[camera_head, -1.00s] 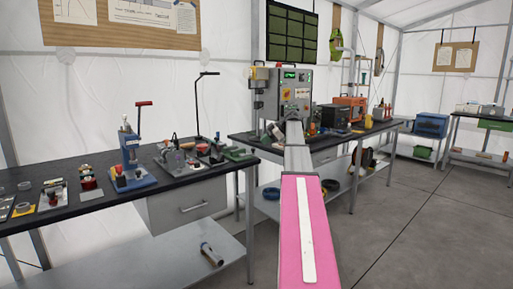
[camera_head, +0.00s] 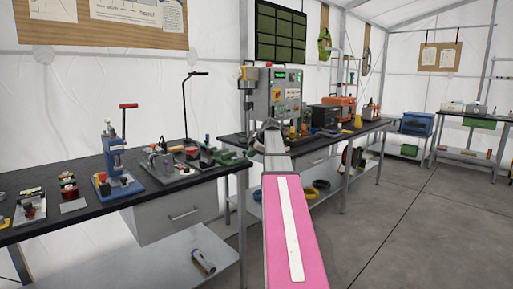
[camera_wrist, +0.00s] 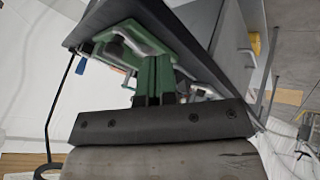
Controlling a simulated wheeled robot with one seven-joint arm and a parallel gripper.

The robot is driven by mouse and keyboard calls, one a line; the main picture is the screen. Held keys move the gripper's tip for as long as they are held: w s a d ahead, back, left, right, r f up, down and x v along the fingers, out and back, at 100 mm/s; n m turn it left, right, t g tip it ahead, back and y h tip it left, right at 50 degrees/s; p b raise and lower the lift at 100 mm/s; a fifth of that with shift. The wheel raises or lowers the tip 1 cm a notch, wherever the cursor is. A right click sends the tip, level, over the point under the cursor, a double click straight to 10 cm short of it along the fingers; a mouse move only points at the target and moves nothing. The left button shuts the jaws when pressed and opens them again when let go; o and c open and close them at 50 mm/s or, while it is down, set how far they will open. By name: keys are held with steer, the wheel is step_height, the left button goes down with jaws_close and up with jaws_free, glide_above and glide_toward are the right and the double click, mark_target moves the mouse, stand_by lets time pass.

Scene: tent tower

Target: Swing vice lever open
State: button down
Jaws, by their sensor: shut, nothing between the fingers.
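A small green device (camera_head: 233,158), which looks like the vice, stands at the right end of the near black bench in the head view. A green body with a pale grey piece fills the upper middle of the wrist view (camera_wrist: 165,75); I take it to be the same vice. I cannot clearly pick out its lever. My gripper (camera_wrist: 155,92) is shut and empty, with its fingers close in front of the green body; I cannot tell whether they touch. In the head view my arm's far end hides the gripper.
The near bench (camera_head: 150,190) carries a blue press (camera_head: 113,160) with a red handle and several small fixtures. A thin black lamp stand (camera_head: 184,105) rises behind them. A grey control cabinet (camera_head: 277,95) stands on the farther bench. Grey floor (camera_head: 400,220) is clear at right.

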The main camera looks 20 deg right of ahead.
steer(key=shift+w+f, duration=0.15)
steer(key=shift+w, duration=0.95)
steer(key=shift+w+f, duration=0.1)
steer(key=shift+w, duration=0.95)
steer(key=shift+w, duration=0.1)
steer(key=w+n, duration=0.1)
steer(key=w+n+g+y, duration=0.1)
steer(key=n, duration=0.1)
steer(key=shift+w+d, duration=0.15)
steer(key=shift+d, duration=0.25)
steer(key=shift+w+g+y, duration=0.25)
steer(key=shift+g+y, duration=0.05)
